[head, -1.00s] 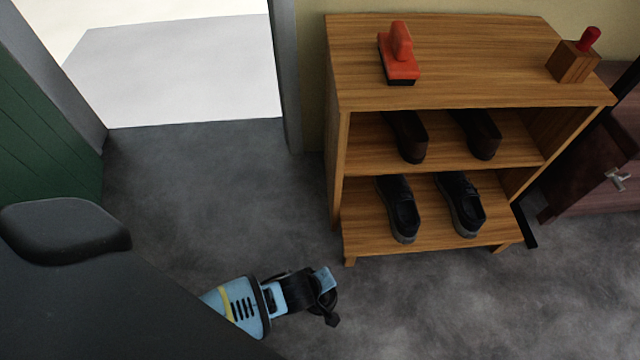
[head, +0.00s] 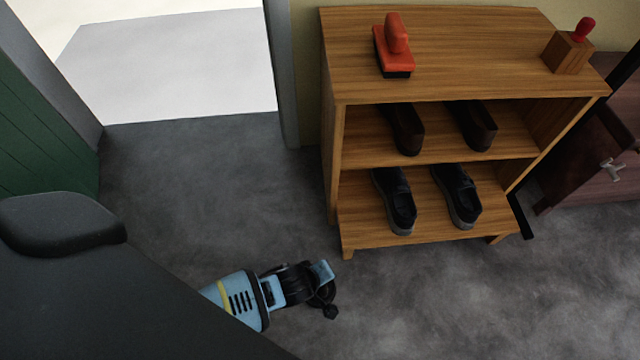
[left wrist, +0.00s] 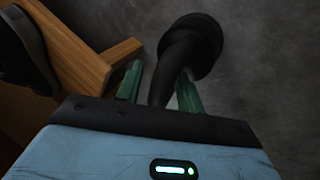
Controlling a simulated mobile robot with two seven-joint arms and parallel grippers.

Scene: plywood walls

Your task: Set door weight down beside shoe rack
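The door weight is a black piece with a narrow neck and a round end; it shows in the left wrist view (left wrist: 190,45) and as a small dark shape in the head view (head: 327,308). My left gripper (head: 318,284) has its green fingers (left wrist: 160,85) on both sides of the neck and appears shut on it. I cannot tell whether the weight touches the floor. The wooden shoe rack (head: 440,85) stands behind and to the right, its front left leg close to the gripper. My right gripper is not in view.
Dark shoes (head: 458,195) fill the rack's shelves. A red-handled brush (head: 393,48) and a wooden block with a red knob (head: 568,50) sit on top. A dark cabinet (head: 595,165) stands at right, a green door (head: 40,140) at left. Grey floor (head: 200,190) left of the rack is clear.

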